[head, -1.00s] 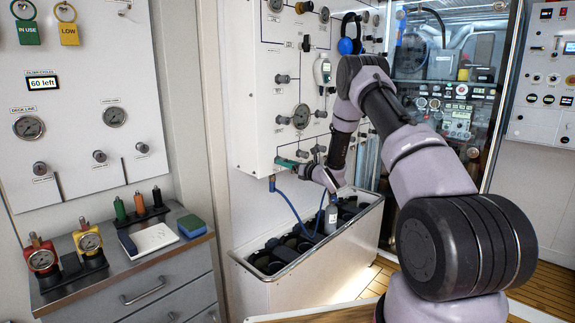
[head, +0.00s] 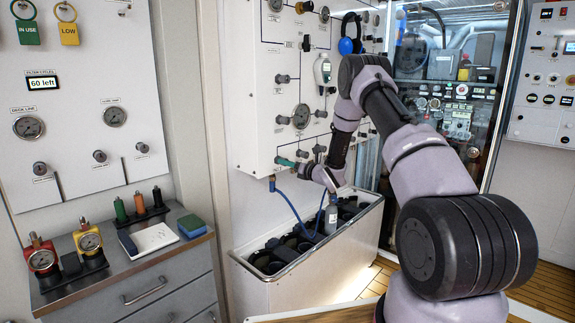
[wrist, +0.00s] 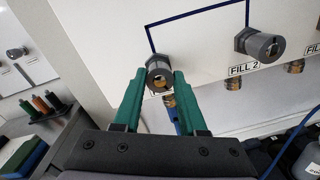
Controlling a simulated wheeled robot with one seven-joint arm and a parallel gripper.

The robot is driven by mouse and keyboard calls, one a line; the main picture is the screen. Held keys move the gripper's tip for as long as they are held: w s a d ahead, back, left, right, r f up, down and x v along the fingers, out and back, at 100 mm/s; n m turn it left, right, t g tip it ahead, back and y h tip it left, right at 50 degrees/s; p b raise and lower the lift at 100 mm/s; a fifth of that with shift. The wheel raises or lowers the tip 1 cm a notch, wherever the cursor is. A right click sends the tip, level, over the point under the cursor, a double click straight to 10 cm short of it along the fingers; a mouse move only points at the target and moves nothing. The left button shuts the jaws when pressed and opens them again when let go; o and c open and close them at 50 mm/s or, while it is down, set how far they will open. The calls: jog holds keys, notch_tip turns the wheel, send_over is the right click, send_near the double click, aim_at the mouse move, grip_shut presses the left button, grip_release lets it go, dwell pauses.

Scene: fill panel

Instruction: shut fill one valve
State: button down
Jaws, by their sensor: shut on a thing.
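The fill one valve (wrist: 159,72) is a grey round knob with a brass-coloured centre, low on the white fill panel (head: 255,85). In the wrist view it sits between the green fingertips of my gripper (wrist: 157,82), which are shut on its sides. Its own label is mostly hidden by the knob and fingers. In the head view my gripper (head: 286,163) is at the panel's lower edge, and the valve cannot be made out clearly there.
The fill 2 valve (wrist: 262,43) stands to the right, above its "FILL 2" label (wrist: 243,70). Below the panel is a pale trough (head: 290,277) of dark cylinders, with a blue hose (head: 291,205) hanging into it. A drawer cabinet (head: 135,285) stands at left.

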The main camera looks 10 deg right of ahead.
jog(key=shift+d+f+n+g+y, duration=0.1)
jog(key=shift+n+y, duration=0.15)
jog(key=shift+n, duration=5.15)
jog(key=shift+n+g+y, duration=0.1)
jog(key=shift+n+y, duration=0.1)
jog(key=shift+n, duration=5.2)
jog(key=shift+d+f+n+g+y, duration=0.1)
jog(key=shift+n+y, duration=0.15)
jog(key=shift+n, duration=5.15)
jog(key=shift+a, duration=0.1)
jog(key=shift+c, duration=2.4)
grip_release()
jog(key=shift+r, duration=0.1)
